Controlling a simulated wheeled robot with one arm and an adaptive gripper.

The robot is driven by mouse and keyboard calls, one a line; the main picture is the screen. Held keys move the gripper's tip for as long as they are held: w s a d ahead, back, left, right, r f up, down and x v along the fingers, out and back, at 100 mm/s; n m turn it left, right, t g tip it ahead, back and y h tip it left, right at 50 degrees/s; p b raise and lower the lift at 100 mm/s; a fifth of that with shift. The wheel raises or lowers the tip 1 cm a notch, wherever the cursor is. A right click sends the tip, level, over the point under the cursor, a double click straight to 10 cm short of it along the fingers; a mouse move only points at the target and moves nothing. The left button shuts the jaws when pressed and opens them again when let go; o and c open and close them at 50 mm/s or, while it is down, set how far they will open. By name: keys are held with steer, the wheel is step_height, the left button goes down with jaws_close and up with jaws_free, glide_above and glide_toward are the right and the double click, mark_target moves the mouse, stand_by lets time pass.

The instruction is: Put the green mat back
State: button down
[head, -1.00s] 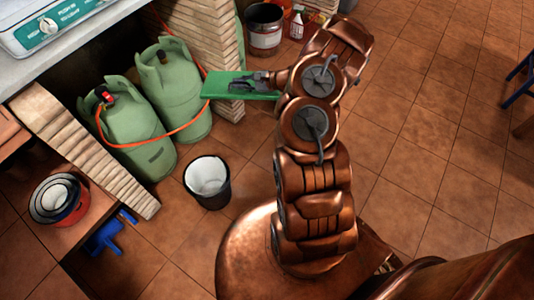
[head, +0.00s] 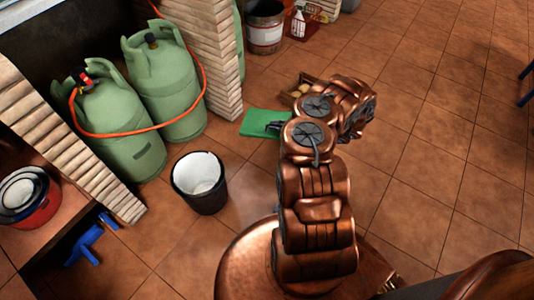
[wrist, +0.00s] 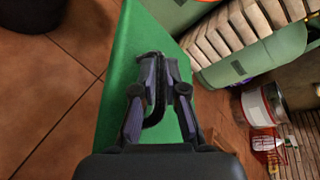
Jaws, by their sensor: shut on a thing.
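The green mat (head: 260,121) is a flat, stiff-looking green rectangle, partly hidden behind my arm in the head view. In the wrist view the mat (wrist: 125,65) runs from the top down past both sides of my gripper (wrist: 158,68). My gripper is shut on the mat. In the head view my gripper (head: 277,127) shows only as a small dark part at the mat's edge.
Two green gas cylinders (head: 165,92) with an orange hose stand at the left beside a brick pillar (head: 205,50). A black bin (head: 200,183) stands on the floor. A wooden crate (head: 300,87) lies behind the mat. Tiled floor at the right is open.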

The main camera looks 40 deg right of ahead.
steer(key=s+d+f+b, duration=0.2)
steer(key=s+f+b, duration=0.25)
steer(key=f, duration=0.55)
steer(key=s+d+f+b, duration=0.2)
steer(key=s+f+b, duration=0.3)
steer(key=f, duration=0.5)
steer(key=shift+t+h, duration=0.3)
steer(key=r+b+x, duration=0.1)
steer(key=b+x, duration=0.1)
steer(key=x, duration=0.2)
steer(key=w+r+b+x, duration=0.1)
steer(key=b+x, duration=0.1)
steer(key=x, duration=0.3)
steer(key=r+b+x, duration=0.1)
steer(key=b+x, duration=0.1)
steer(key=x, duration=0.3)
steer(key=shift+w+d, duration=0.35)
steer(key=shift+w, duration=0.05)
steer(key=shift+w+a+b, duration=0.25)
steer(key=shift+w+b, duration=0.05)
steer(key=shift+w, duration=0.4)
steer(key=shift+w+a+f, duration=0.1)
steer(key=shift+w+f, duration=0.05)
steer(key=shift+w, duration=0.1)
step_height(320, 180, down, 3)
steer(key=b, duration=0.2)
steer(key=shift+s+f+b, duration=0.1)
steer(key=shift+f+b, duration=0.05)
steer(key=shift+b, duration=0.15)
